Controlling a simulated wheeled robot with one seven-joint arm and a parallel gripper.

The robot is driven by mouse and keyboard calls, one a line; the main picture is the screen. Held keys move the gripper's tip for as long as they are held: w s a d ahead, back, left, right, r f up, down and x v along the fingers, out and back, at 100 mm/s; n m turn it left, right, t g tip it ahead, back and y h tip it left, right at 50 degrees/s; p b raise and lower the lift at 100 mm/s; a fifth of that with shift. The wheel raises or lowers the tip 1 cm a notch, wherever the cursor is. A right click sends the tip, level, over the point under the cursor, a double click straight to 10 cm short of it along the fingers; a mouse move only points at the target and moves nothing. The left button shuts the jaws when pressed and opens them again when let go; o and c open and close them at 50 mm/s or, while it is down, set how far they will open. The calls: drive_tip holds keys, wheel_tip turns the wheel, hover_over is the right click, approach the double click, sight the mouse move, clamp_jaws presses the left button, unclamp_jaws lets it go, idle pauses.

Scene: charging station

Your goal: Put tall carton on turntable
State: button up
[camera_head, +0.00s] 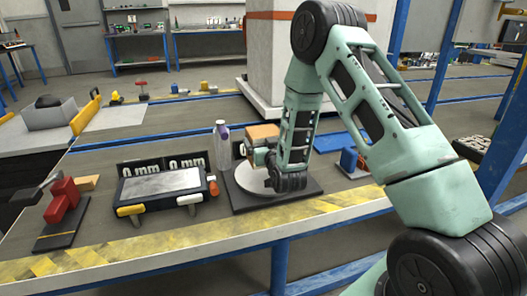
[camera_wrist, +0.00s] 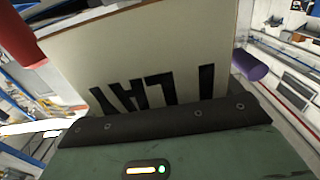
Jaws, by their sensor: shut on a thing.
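The tall carton (camera_head: 263,131) shows as a tan box behind my gripper (camera_head: 262,155), over the far part of the turntable. In the wrist view the carton (camera_wrist: 165,60) is a pale face with black upside-down lettering, close against the dark jaw edge (camera_wrist: 165,122). My gripper is shut on it. The turntable (camera_head: 250,184) is a pale round disc on a dark square base. My wrist hides its right part. I cannot tell whether the carton touches the disc.
A pale bottle with purple (camera_head: 222,143) stands just left of the turntable. It shows as a purple cylinder in the wrist view (camera_wrist: 249,65). A display panel (camera_head: 160,184) lies further left, beside a red clamp-like device (camera_head: 63,198). A blue item (camera_head: 349,160) stands right. A thick pillar (camera_head: 283,60) rises behind.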

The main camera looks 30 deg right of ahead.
wheel_tip(320, 180, down, 2)
drive_tip(key=shift+f, duration=0.25)
